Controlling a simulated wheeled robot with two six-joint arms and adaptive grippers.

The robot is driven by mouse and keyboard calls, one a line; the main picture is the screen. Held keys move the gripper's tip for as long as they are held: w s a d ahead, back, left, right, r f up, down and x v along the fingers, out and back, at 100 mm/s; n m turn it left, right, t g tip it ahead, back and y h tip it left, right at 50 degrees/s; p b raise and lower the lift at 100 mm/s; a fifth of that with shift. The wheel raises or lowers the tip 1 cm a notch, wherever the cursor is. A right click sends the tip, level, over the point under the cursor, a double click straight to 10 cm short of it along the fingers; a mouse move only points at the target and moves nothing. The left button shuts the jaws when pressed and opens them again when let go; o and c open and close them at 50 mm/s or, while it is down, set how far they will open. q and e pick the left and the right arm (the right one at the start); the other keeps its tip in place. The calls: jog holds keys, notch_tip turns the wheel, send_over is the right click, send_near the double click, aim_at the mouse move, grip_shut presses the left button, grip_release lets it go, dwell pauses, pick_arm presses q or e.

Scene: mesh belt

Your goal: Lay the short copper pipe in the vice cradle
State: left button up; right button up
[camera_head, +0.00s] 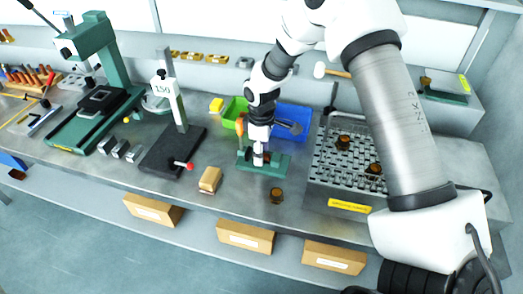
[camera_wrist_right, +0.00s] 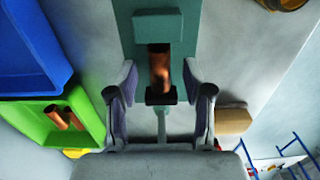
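The short copper pipe (camera_wrist_right: 159,68) lies in the green vice (camera_wrist_right: 127,35), between a green block at one end and a dark bracket at the other. The vice also shows in the head view (camera_head: 273,169), on the bench below my right arm. My right gripper (camera_head: 258,158) is right over the vice. In the wrist view, the right gripper's fingers (camera_wrist_right: 160,85) are spread on either side of the pipe, with clear gaps. It looks open and empty. In the head view the gripper mostly hides the pipe. My left gripper is not in view.
A green bin (camera_head: 230,112) holding copper pieces and a blue bin (camera_head: 303,115) stand behind the vice. A brown cylinder (camera_head: 277,196) and a tan block (camera_head: 210,180) are in front. A perforated metal fixture (camera_head: 322,175) is at right, a measuring stand (camera_head: 160,155) at left.

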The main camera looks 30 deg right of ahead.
notch_tip(320, 180, up, 12)
dwell(0.6)
jog(key=shift+r, duration=0.1)
dwell(0.4)
